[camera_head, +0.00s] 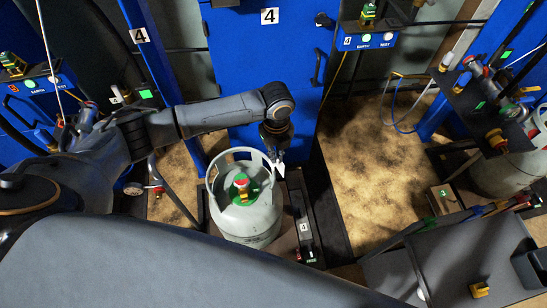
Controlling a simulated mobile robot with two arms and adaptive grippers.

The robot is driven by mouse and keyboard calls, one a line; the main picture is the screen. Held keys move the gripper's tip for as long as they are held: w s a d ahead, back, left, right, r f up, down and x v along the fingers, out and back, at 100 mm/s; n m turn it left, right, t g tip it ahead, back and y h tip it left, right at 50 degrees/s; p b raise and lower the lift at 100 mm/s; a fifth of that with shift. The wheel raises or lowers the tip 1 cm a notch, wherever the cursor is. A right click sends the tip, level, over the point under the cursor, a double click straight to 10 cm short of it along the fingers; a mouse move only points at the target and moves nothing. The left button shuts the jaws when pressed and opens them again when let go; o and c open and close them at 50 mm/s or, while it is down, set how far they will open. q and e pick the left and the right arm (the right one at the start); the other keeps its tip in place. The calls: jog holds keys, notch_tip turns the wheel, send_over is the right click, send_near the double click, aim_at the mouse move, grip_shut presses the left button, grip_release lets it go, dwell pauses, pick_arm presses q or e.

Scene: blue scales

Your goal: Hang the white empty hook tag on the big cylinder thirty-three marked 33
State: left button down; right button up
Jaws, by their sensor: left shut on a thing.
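A big grey cylinder (246,222) stands upright on a dark base in the middle of the head view. It has a ring-shaped collar handle and a green and red valve (241,186) on top; I cannot read a 33 on it. My left gripper (276,148) points down just above the right rear of the collar and is shut. A small white tag (280,169) shows right below its fingertips, beside the collar's right edge. I cannot tell whether the tag touches the collar. My right gripper is not in view.
A blue panel marked 4 (250,80) stands behind the cylinder. A black scale display (304,228) is close at the cylinder's right. Another grey cylinder (500,172) and a dark shelf with hoses (480,105) are at the right. Bare floor (372,165) lies between.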

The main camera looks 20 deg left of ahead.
pick_arm(q)
jog(key=f+m, duration=0.1)
jog(key=m, duration=0.1)
jog(key=f+m, duration=0.1)
jog(key=f+m+p, duration=0.1)
jog(key=m, duration=0.1)
jog(key=shift+w+a+f+m, duration=0.1)
jog(key=shift+a+f+m, duration=0.15)
jog(key=shift+f+m, duration=0.1)
jog(key=shift+a+f+m, duration=0.1)
jog(key=shift+f+m, duration=0.45)
jog(key=shift+m, duration=0.2)
jog(key=shift+f+m, duration=0.15)
jog(key=shift+m, duration=0.15)
jog(key=shift+f+b, duration=1.45)
jog(key=shift+f, duration=0.8)
jog(key=shift+p, duration=0.4)
jog(key=shift+f, duration=0.25)
jog(key=shift+f+b, duration=0.75)
jog(key=shift+b, duration=0.05)
